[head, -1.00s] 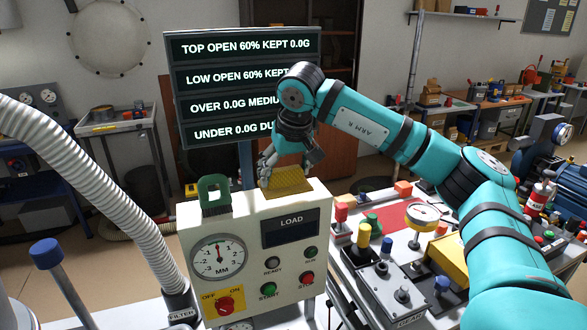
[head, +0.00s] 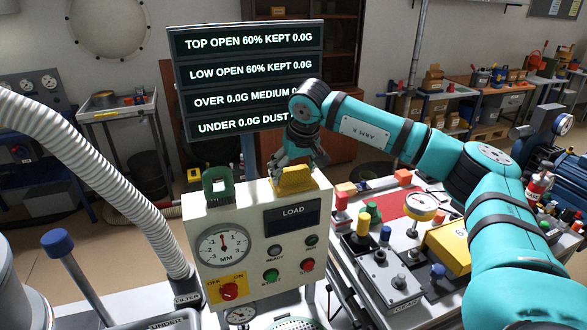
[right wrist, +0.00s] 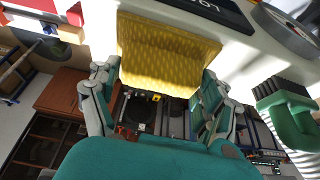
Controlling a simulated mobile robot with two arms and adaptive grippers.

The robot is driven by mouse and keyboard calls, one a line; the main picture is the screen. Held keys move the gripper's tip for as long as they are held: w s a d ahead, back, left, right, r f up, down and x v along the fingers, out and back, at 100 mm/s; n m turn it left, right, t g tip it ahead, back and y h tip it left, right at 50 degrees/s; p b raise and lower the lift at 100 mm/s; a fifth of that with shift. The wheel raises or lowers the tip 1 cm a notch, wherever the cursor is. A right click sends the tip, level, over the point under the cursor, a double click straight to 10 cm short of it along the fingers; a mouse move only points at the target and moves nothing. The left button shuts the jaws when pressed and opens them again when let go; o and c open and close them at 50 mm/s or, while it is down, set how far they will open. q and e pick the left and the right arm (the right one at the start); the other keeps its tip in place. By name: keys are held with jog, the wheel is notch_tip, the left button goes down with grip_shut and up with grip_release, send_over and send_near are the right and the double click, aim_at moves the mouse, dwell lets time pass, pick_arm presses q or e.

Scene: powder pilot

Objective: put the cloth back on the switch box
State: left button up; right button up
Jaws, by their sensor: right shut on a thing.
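The yellow cloth (head: 297,181) is at the rear of the top of the cream switch box (head: 205,205), right of the green brush-like block. My right gripper (head: 291,163) is at the cloth from behind and above, shut on it. In the right wrist view the cloth (right wrist: 168,48) spans between the two grey fingers (right wrist: 163,88) and reaches the pale box top. Whether its full underside rests on the box is hidden. My left gripper is out of view.
The green block (head: 217,184) stands beside the cloth on the box. A display board (head: 250,80) rises behind. A ribbed white hose (head: 110,180) runs at left. A bench with a gauge (head: 421,207), knobs and a yellow box (head: 449,247) lies to the right.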

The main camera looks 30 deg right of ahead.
jog(key=o, duration=1)
jog(key=shift+d, duration=0.1)
jog(key=shift+r, duration=0.5)
jog(key=b+v, duration=0.2)
jog(key=v, duration=0.9)
jog(key=shift+s+r, duration=0.1)
jog(key=shift+r, duration=0.05)
